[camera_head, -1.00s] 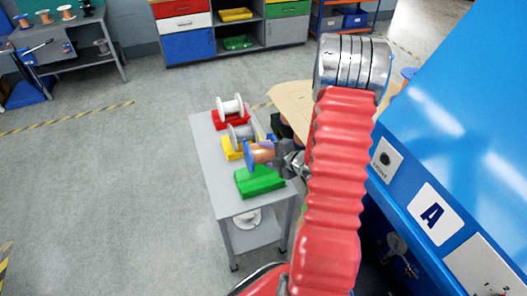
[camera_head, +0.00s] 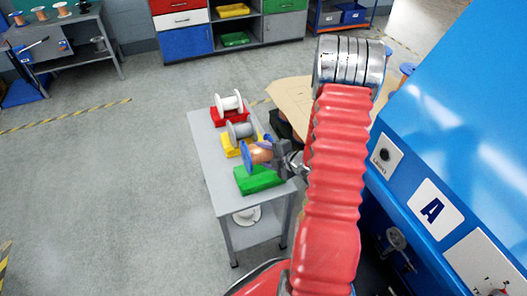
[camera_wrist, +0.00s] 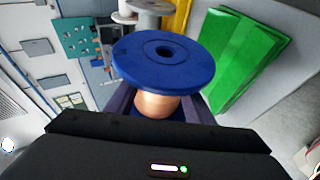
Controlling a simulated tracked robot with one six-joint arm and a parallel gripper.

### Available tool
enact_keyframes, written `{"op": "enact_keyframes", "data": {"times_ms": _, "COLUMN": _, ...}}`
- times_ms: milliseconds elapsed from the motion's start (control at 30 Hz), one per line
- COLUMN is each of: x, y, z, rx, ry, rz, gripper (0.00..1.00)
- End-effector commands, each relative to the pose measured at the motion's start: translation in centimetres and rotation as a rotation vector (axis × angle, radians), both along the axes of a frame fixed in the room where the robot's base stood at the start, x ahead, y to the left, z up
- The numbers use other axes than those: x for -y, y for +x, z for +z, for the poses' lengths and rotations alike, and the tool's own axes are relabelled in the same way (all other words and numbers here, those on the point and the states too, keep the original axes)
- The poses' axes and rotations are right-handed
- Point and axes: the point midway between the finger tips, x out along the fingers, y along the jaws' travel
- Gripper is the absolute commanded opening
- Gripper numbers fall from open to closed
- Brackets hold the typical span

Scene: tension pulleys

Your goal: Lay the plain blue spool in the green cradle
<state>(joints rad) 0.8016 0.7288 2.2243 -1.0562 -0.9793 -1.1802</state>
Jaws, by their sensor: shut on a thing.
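The blue spool (camera_head: 248,157) has blue flanges and copper-coloured winding; it also shows in the wrist view (camera_wrist: 165,58). My gripper (camera_head: 281,156) is shut on it, with the dark fingers (camera_wrist: 122,100) on both sides of its winding. The green cradle (camera_head: 258,179) lies at the near end of the grey cart's top, empty. In the wrist view the green cradle (camera_wrist: 235,60) is to the right of the spool. The spool is held just above and behind the cradle in the head view, apart from it as far as I can tell.
A red cradle (camera_head: 216,120) bears a white spool (camera_head: 229,103), and a yellow cradle (camera_head: 230,149) bears a grey spool (camera_head: 241,130), both farther back on the grey cart (camera_head: 204,135). A large blue machine (camera_head: 470,120) stands close on the right. The floor left of the cart is clear.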

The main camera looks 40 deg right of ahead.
Motion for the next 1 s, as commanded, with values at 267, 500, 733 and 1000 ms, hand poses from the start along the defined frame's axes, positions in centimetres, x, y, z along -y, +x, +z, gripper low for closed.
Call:
{"op": "enact_keyframes", "data": {"times_ms": 267, "x": 0.0, "y": 0.1, "z": -1.5, "rx": 0.004, "ry": -0.002, "rz": 0.002, "gripper": 0.0}}
{"op": "enact_keyframes", "data": {"times_ms": 500, "x": 0.0, "y": 0.2, "z": -2.8, "rx": 0.005, "ry": -0.002, "rz": 0.001, "gripper": 0.0}}
{"op": "enact_keyframes", "data": {"times_ms": 733, "x": 0.0, "y": 0.1, "z": -4.2, "rx": 0.004, "ry": -0.001, "rz": 0.001, "gripper": 0.0}}
{"op": "enact_keyframes", "data": {"times_ms": 1000, "x": -0.1, "y": 0.2, "z": -5.8, "rx": 0.005, "ry": -0.001, "rz": 0.002, "gripper": 0.0}}
